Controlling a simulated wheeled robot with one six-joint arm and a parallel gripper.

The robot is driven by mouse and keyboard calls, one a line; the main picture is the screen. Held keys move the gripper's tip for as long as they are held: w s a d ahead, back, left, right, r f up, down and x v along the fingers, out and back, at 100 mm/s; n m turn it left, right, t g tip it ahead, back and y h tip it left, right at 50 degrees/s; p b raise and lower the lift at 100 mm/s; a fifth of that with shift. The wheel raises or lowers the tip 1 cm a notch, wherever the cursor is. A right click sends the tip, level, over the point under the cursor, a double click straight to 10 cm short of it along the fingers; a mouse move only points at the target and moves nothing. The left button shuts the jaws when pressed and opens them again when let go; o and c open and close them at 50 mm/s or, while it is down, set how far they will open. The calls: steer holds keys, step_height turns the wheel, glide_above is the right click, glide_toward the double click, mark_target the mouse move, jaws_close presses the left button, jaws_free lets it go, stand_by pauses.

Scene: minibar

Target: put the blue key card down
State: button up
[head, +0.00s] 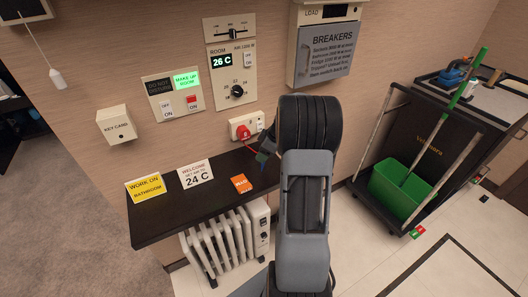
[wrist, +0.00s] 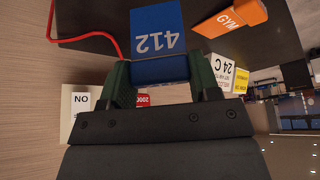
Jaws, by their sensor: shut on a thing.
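The blue key card (wrist: 157,32), marked 412, is held between the two dark green fingers of my gripper (wrist: 160,72) in the wrist view. The gripper is shut on one end of it, and the numbered part sticks out beyond the fingertips. In the head view my gripper (head: 265,147) is near the wall, above the right part of the dark shelf (head: 207,213), largely hidden by my arm. Only a small bluish bit of the card shows there. I cannot tell its exact height above the shelf.
An orange GYM card (head: 241,183), a white welcome sign (head: 196,173) and a yellow sign (head: 146,188) are on the shelf. A key card box (head: 116,125) and a red plug (head: 243,132) with a red cord are on the wall. A radiator (head: 228,240) stands below.

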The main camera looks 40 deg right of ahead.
steer(key=shift+f+b, duration=0.65)
steer(key=shift+b, duration=0.3)
steer(key=o, duration=1.2)
steer(key=shift+r, duration=0.1)
steer(key=shift+r+p, duration=0.55)
steer(key=shift+p, duration=0.2)
steer(key=v, duration=1.1)
steer(key=s+a+r+m+g+h, duration=0.1)
steer(key=s+a+r+m, duration=0.15)
steer(key=a, duration=1.15)
steer(key=s+a+f+m+h, duration=0.2)
steer(key=s+a+m, duration=0.3)
steer(key=s+a, duration=0.6)
steer(key=shift+s+a+f+b, duration=0.35)
steer(key=shift+a+f, duration=0.35)
steer(key=shift+a, duration=0.15)
